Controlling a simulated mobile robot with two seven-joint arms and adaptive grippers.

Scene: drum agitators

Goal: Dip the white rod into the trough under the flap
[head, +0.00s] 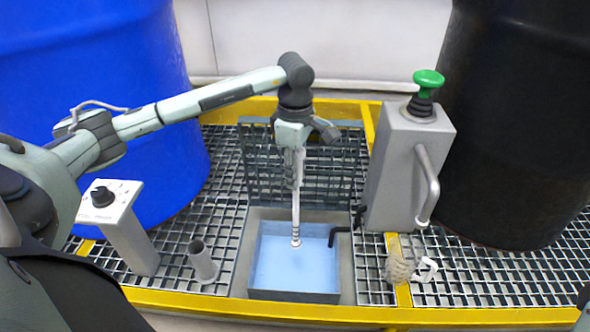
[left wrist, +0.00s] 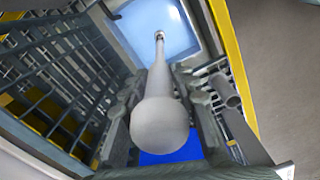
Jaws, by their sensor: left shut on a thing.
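My left gripper (head: 292,165) is shut on the white rod (head: 296,212) and holds it nearly upright, pointing down. The rod's ringed lower end is over the trough (head: 240,270), in front of its pale blue liquid (head: 275,262); I cannot tell whether the tip touches the liquid. The flap (head: 262,175), a dark grating panel, stands raised at the trough's back edge, behind the gripper. In the left wrist view the rod's round upper end (left wrist: 160,125) is between the fingers, and its far tip lies over the blue liquid (left wrist: 165,25).
A knob panel (head: 105,200) and a short tube (head: 202,262) are at left. Blue (head: 170,150) and black (head: 510,130) drums flank the grating.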

